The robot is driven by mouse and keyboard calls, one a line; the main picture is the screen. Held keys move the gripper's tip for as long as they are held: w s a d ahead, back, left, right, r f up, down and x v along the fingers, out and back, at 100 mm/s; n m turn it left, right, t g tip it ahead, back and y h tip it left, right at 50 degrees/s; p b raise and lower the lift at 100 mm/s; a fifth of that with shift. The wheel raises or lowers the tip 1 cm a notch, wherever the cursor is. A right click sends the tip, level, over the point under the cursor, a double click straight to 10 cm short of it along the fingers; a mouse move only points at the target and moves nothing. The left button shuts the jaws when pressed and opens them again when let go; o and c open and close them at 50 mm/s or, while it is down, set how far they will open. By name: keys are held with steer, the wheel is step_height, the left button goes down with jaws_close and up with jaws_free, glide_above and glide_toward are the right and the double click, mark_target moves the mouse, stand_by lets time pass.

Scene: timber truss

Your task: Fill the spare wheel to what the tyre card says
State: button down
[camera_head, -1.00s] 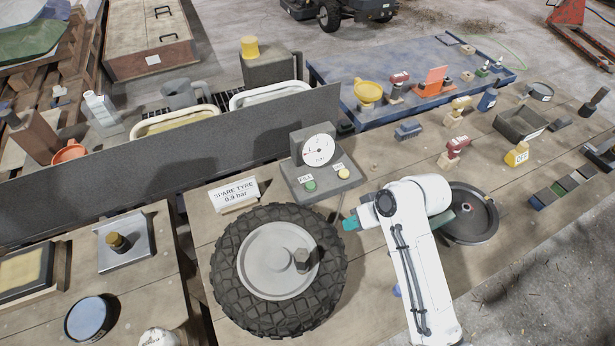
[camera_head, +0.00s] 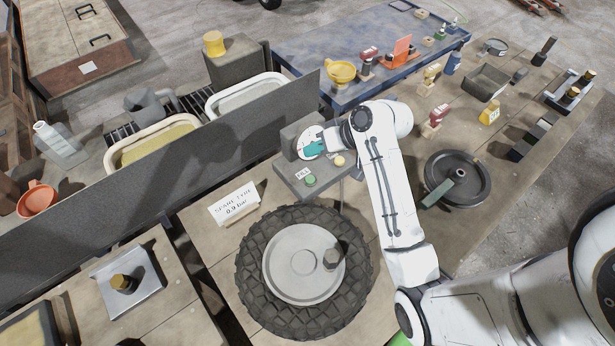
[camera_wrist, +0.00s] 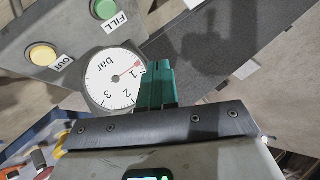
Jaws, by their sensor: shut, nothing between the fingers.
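The spare wheel (camera_head: 345,228) lies flat on the bench, with a chunky black tyre, a grey hub and a dark nut-like piece on the hub. The tyre card (camera_head: 235,203) reads "SPARE TYRE 0.9 bar". Behind the wheel stands a grey inflator (camera_head: 285,165) with a green FILL button (camera_head: 310,180), a yellow OUT button (camera_head: 340,160) and a round dial. The FILL button (camera_wrist: 104,9) and dial (camera_wrist: 105,82) show in the wrist view; a red pointer lies close to the 1. My gripper (camera_head: 314,148), with teal fingers, is shut and empty, partly covering the dial in the head view.
A dark upright panel (camera_head: 150,205) runs left of the inflator. A loose dark disc (camera_head: 470,178) lies right of my arm. Drills, a tray (camera_head: 487,83) and small bottles stand at the back right. A bench with a metal bracket (camera_head: 128,285) is at the left.

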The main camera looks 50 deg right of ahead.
steer(key=shift+f, duration=0.15)
steer(key=b, duration=0.6)
glide_above(314, 179)
step_height(314, 179, down, 7)
steer(key=shift+r, duration=0.15)
steer(key=shift+f+b, duration=0.5)
steer(key=shift+f, duration=0.45)
stand_by(0.8)
steer(key=shift+f, duration=0.4)
steer(key=shift+f, duration=0.55)
stand_by(1.8)
steer(key=shift+r, duration=0.1)
steer(key=shift+r+p, duration=0.85)
steer(key=shift+r, duration=0.05)
